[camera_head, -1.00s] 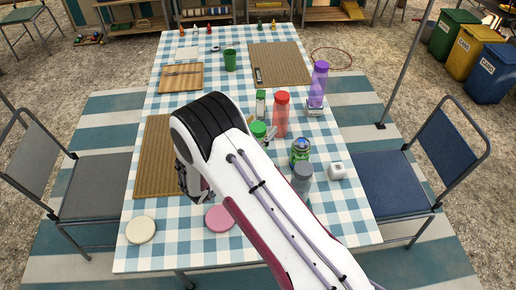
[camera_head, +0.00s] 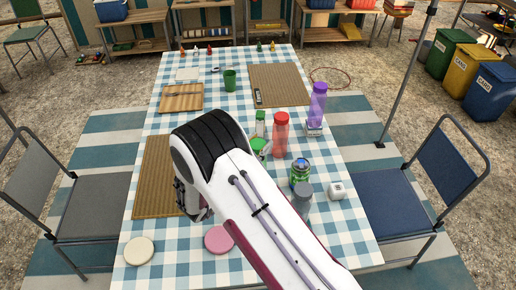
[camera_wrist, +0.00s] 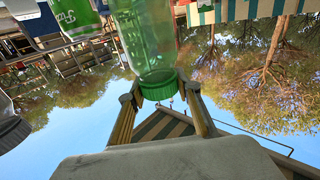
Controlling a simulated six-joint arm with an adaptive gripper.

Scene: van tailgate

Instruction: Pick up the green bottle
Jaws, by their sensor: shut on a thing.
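The green bottle (camera_wrist: 150,40) is translucent with a green screw cap (camera_wrist: 158,88). In the wrist view, which is upside down, its cap end sits between my two fingers, and the body runs away from my gripper (camera_wrist: 157,98). My gripper is shut on the bottle at the cap end. I cannot tell whether the base touches the table.
A red bottle (camera_head: 281,137) stands close right of the green cap. A purple bottle (camera_head: 317,105) stands farther back. A green cup (camera_head: 230,80) is beyond.

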